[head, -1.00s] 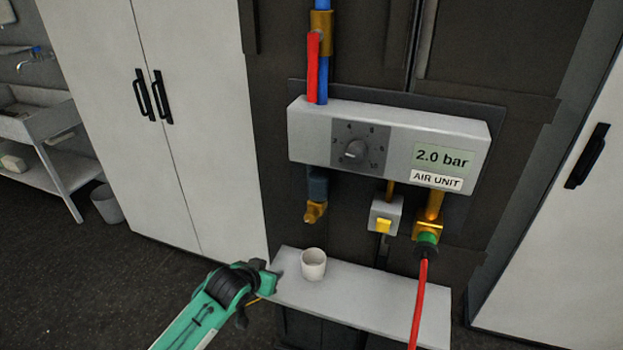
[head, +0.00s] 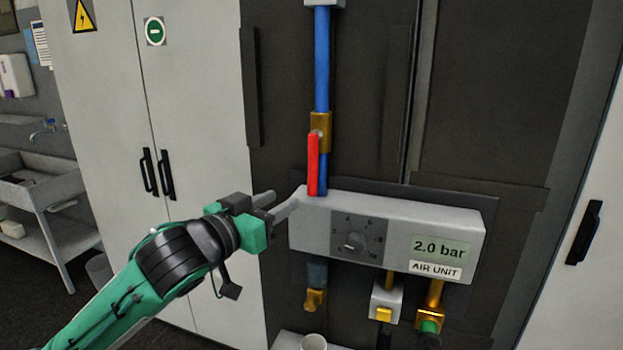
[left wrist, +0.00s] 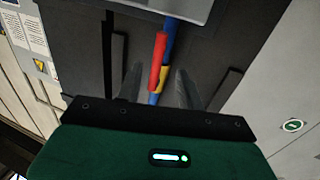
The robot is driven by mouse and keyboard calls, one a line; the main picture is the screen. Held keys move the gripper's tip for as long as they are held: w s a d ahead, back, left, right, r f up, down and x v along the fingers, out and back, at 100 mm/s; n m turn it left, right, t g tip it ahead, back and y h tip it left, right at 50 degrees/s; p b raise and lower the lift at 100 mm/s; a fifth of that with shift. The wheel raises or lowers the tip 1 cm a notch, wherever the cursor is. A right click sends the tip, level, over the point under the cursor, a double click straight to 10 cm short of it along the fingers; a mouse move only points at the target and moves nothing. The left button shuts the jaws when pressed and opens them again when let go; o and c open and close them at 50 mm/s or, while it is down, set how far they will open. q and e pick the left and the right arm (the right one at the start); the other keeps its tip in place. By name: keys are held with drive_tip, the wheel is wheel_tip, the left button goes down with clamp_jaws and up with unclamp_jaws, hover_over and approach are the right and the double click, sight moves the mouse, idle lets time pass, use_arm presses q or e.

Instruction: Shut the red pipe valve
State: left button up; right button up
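The red valve lever (head: 312,165) hangs straight down along the blue pipe (head: 322,70), from a brass valve body (head: 320,127) just above the air unit. My left gripper (head: 279,204) is left of the lever and a little below it, level with the unit's top left corner. It is open and empty, its two fingers apart. In the left wrist view the red lever (left wrist: 158,60) appears beyond and between the spread fingers (left wrist: 160,88), not touching them as far as I can see. My right gripper is not in view.
The grey air unit box (head: 300,235) has a dial (head: 354,243) and reads 2.0 bar. Below it hang brass fittings (head: 315,298). Pale cabinets (head: 200,100) are at the left; the dark panel around the pipe is clear.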

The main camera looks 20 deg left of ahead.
sight(309, 184)
use_arm(q)
drive_tip(key=p+x, duration=0.3)
drive_tip(key=x, duration=0.7)
drive_tip(key=shift+r, duration=0.1)
drive_tip(key=shift+w+d+p, duration=0.15)
drive_tip(key=shift+w+p, duration=0.15)
drive_tip(key=shift+w, duration=0.25)
clamp_jaws()
